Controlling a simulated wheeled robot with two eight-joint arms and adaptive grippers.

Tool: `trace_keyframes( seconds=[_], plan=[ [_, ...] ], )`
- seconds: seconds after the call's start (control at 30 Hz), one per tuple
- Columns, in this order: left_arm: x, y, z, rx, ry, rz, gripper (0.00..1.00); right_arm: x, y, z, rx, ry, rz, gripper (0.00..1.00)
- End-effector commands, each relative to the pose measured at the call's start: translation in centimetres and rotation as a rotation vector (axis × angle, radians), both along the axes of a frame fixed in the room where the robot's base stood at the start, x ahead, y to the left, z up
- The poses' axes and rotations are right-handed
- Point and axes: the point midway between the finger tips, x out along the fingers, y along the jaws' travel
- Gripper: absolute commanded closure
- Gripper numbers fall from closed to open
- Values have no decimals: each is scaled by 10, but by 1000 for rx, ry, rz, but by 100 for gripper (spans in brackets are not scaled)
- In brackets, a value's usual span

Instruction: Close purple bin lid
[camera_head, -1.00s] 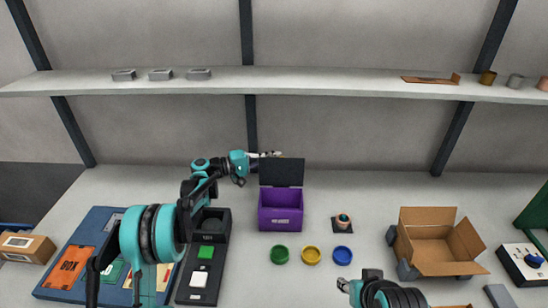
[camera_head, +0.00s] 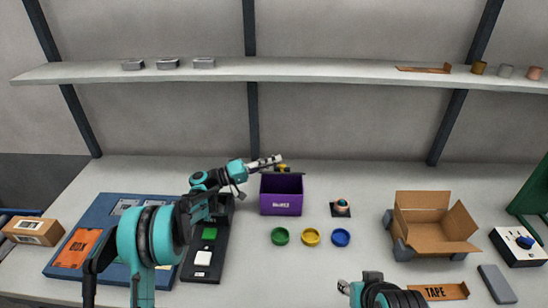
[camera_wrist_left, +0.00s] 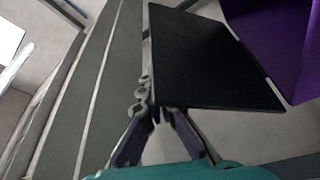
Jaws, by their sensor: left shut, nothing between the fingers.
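The purple bin (camera_head: 281,204) stands at the middle back of the table, its inside dark with shade. Its black lid (camera_head: 290,174) now shows as a thin dark strip along the top, leaning forward and seen almost edge-on; its exact angle is hard to tell. In the left wrist view the lid (camera_wrist_left: 210,60) is a flat black plate beside the purple bin (camera_wrist_left: 275,40). My left gripper (camera_head: 277,159) is shut and empty, just behind and above the lid; its fingers (camera_wrist_left: 142,95) are close to the lid's edge. I cannot tell if they touch. My right gripper (camera_head: 343,286) is low at the front.
Green (camera_head: 280,236), yellow (camera_head: 311,237) and blue (camera_head: 341,238) round pieces lie in front of the bin. A copper coil on a dark base (camera_head: 341,206) stands to its right, then an open cardboard box (camera_head: 430,238). A black tray (camera_head: 202,262) is at left. A shelf (camera_head: 330,76) spans the wall.

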Motion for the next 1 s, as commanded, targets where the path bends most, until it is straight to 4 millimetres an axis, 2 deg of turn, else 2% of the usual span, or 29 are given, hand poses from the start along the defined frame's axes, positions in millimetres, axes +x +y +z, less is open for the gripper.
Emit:
trace_keyframes(
  seconds=[0.4,0.7,1.0],
  plan=[
    [-29,0,-27,0,1,0,100,0,0,-17,0,0,0,60],
    [-35,0,-41,0,1,0,100,0,0,-25,0,0,0,60],
    [-36,0,-46,0,1,0,100,0,0,-28,0,0,0,60]
  ],
)
